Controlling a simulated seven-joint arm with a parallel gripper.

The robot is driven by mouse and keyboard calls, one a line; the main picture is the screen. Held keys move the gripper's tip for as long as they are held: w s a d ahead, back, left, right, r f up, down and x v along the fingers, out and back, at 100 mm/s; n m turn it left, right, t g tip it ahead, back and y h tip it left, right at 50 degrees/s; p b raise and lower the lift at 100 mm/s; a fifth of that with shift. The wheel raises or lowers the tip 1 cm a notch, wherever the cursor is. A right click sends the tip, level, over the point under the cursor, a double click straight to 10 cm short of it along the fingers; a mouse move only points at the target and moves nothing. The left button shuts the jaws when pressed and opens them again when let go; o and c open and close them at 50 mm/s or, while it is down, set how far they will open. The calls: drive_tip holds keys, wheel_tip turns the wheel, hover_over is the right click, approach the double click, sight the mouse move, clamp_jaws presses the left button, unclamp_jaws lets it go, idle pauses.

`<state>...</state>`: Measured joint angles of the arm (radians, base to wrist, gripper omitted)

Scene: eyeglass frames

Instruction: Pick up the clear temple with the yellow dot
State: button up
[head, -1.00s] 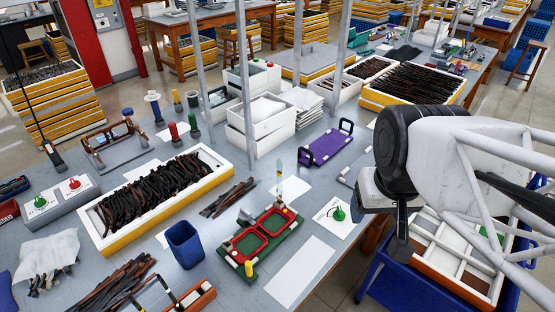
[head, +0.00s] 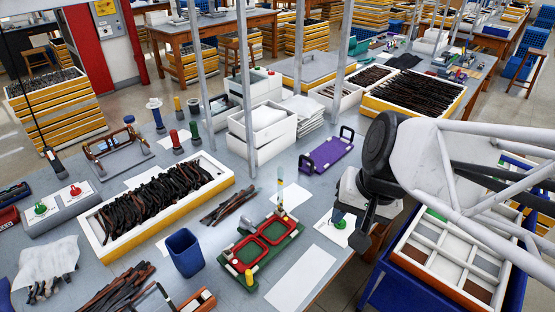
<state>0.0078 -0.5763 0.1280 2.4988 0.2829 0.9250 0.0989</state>
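A thin, pale upright strip (head: 280,188) with yellowish marks stands at the back of the green fixture (head: 259,262). It may be the clear temple with the yellow dot, but it is too small to be sure. The fixture also holds a red eyeglass front (head: 277,230). My gripper (head: 361,232) is right of the fixture, apart from the strip and near the table's right edge. Its dark finger points down, and the gap between the fingers cannot be made out.
A green-knobbed stand (head: 339,220) on white paper is close to my gripper. A purple tray (head: 326,156) lies behind, a blue cup (head: 185,252) left of the fixture. A compartment tray (head: 448,268) sits in a blue bin at right. White paper (head: 301,278) lies bare in front.

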drive_tip(key=w+a+f+m+y, duration=0.3)
drive_tip(key=w+a+m+y, duration=0.1)
drive_tip(key=w+a+m, duration=0.2)
drive_tip(key=m+t+y, duration=0.3)
drive_tip(key=m+t, duration=0.4)
drive_tip(key=m, duration=1.1)
hover_over(280, 192)
drive_tip(key=s+d, duration=0.3)
drive_tip(key=d, duration=0.1)
wheel_tip(280, 192, down, 8)
drive_tip(key=r, duration=0.1)
drive_tip(key=shift+s+f, duration=0.15)
drive_tip(key=shift+f, duration=0.1)
drive_tip(key=shift+x, duration=1.25)
drive_tip(key=shift+x, duration=2.65)
drive_tip(key=shift+d+r, duration=0.1)
